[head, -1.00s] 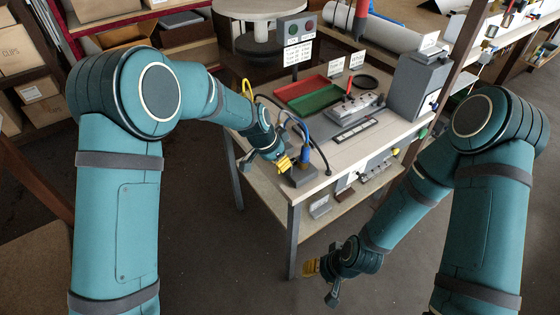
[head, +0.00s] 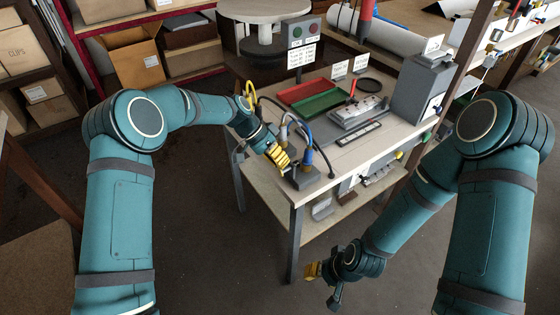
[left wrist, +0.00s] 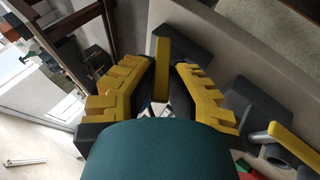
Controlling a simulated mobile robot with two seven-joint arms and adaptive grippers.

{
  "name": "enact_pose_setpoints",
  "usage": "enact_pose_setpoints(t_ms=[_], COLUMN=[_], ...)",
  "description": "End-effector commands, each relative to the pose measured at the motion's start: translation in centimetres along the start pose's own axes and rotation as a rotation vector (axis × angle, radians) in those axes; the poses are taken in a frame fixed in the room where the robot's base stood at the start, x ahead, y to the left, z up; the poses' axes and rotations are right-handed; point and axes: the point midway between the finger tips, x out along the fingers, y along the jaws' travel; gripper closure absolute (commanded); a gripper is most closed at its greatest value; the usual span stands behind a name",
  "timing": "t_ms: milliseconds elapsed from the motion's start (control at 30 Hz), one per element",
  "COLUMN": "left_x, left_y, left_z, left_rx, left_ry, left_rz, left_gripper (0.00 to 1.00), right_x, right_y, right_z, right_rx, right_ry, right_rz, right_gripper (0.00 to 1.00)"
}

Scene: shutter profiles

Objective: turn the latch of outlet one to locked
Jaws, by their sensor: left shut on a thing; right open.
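My left gripper (head: 279,157) is at the front corner of the workbench, against the left side of a dark grey outlet block (head: 307,180). In the left wrist view its yellow fingers stand on either side of a yellow latch lever (left wrist: 161,62), and it is shut on that lever. A second yellow lever (left wrist: 292,142) shows at the right of that view, apart from the fingers. A blue plug (head: 308,157) with a dark cable stands in the block. The outlet labels cannot be read. My right gripper (head: 313,270) is open and empty, low in front of the bench.
The workbench (head: 352,160) carries a red tray (head: 302,91), a green tray (head: 318,105), a grey fixture (head: 357,112) and a grey cabinet (head: 420,88). A signal post (head: 298,32) stands behind the cables. Floor in front is clear.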

Motion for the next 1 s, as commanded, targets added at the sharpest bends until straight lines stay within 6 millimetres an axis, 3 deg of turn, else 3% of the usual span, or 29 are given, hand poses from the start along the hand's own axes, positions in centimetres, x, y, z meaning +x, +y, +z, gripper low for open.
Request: enact_pose_setpoints(t_ms=[500, 533, 600, 1000], left_x=[0.20, 0.20, 0.20, -0.49], left_y=[-0.08, -0.08, -0.08, -0.12], left_z=[0.12, 0.12, 0.12, 0.00], left_rx=[-0.010, -0.010, -0.010, -0.009], left_ry=[-0.004, -0.004, -0.004, 0.000], left_rz=[0.023, 0.023, 0.023, 0.019], left_gripper=[1.00, 0.79, 0.56, 0.56], right_x=[0.01, 0.01, 0.01, 0.00], right_y=[0.01, 0.01, 0.01, 0.00], right_z=[0.00, 0.00, 0.00, 0.00], right_rx=[0.000, 0.000, 0.000, 0.000], right_ry=[0.000, 0.000, 0.000, 0.000], right_rz=[0.000, 0.000, 0.000, 0.000], right_gripper=[0.53, 0.53, 0.53, 0.53])
